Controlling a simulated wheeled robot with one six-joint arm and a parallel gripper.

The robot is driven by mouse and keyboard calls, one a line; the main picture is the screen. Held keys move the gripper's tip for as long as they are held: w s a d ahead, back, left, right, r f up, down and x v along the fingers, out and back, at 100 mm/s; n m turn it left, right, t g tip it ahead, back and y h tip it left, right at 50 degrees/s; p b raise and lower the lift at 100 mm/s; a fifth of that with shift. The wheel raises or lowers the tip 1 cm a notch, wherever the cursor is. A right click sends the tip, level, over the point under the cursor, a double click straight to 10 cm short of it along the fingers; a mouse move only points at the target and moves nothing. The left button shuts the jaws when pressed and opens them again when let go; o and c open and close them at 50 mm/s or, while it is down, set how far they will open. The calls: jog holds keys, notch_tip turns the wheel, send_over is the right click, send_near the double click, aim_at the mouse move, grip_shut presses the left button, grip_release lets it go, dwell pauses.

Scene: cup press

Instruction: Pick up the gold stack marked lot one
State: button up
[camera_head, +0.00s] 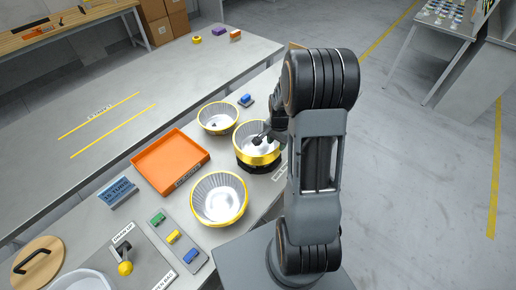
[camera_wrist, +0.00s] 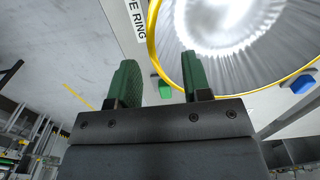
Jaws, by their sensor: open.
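Three round, silver-lined, fluted containers with gold rims stand on the bench in the head view. The middle one is a gold stack (camera_head: 260,159) with a thick gold side on a dark base. The others are a back bowl (camera_head: 204,123) and a front bowl (camera_head: 219,201). I cannot read a lot one mark on any of them. My gripper (camera_head: 262,139) is at the middle stack's opening, partly hidden by my arm. In the wrist view my gripper (camera_wrist: 158,72) is open with green fingers. A gold-rimmed bowl (camera_wrist: 235,30) fills the upper right, its rim passing behind the right finger.
An orange tray (camera_head: 170,160) lies left of the bowls. A blue sign (camera_head: 118,193), a strip with green, yellow and blue blocks (camera_head: 174,237), and a yellow-knobbed lever (camera_head: 125,267) are nearer the front. A small blue block (camera_head: 246,99) sits behind the bowls.

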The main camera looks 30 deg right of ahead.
aim_at(276, 150)
jog(key=shift+s+a+f+p, duration=0.1)
jog(key=shift+f+p, duration=0.1)
jog(key=shift+f, duration=0.95)
jog(key=shift+s+f+p, duration=0.1)
jog(key=shift+f+p, duration=0.1)
jog(key=shift+f, duration=0.95)
grip_shut()
